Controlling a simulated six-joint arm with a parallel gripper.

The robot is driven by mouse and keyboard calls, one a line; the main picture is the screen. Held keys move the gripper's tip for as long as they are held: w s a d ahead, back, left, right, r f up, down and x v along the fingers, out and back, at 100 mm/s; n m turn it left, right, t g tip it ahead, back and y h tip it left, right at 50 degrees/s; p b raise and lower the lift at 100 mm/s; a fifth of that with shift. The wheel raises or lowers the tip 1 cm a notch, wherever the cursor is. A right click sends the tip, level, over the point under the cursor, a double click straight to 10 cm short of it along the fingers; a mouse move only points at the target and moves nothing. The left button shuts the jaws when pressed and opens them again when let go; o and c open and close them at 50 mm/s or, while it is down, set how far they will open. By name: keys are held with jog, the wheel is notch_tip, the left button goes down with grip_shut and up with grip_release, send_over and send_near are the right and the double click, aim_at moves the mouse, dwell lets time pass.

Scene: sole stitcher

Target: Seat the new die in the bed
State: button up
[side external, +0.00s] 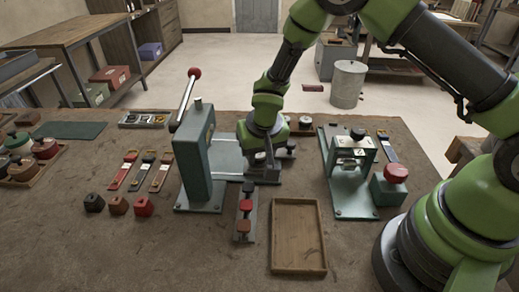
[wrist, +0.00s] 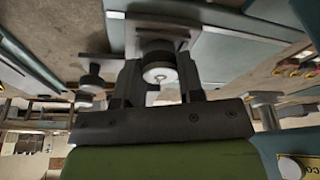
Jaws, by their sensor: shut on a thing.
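My gripper (side external: 264,178) is low beside the teal lever machine (side external: 197,165), on its right. In the wrist view my gripper (wrist: 158,90) is shut on a grey round-ended piece (wrist: 160,68), which I take to be the new die. A grey block or plate shows just beyond this piece. The pale plates (side external: 226,150) between the machine's upright and my gripper seem to belong to its bed. My wrist and fingers hide the spot below, so I cannot tell whether the die touches the bed.
A grey rack with red and dark knobs (side external: 244,212) stands just in front of my gripper. An empty wooden tray (side external: 298,236) lies to its right. A second teal press (side external: 350,170) and a red-topped button box (side external: 391,185) stand farther right. Tools (side external: 142,172) lie left.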

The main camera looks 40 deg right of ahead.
jog(key=shift+f, duration=0.1)
jog(key=o, duration=0.8)
jog(key=v, duration=1.1)
jog(key=s+d+r+t+y, duration=0.1)
jog(key=s+d+r, duration=0.15)
jog(key=r, duration=0.35)
jog(key=s+d+r, duration=0.1)
jog(key=s+r, duration=0.3)
jog(key=r, duration=0.2)
jog(key=s+r+t+y, duration=0.2)
jog(key=s+r, duration=0.3)
jog(key=s, duration=0.8)
jog(key=shift+s+r+n+t, duration=0.2)
jog(key=shift+n+t, duration=0.1)
jog(key=shift+t, duration=0.3)
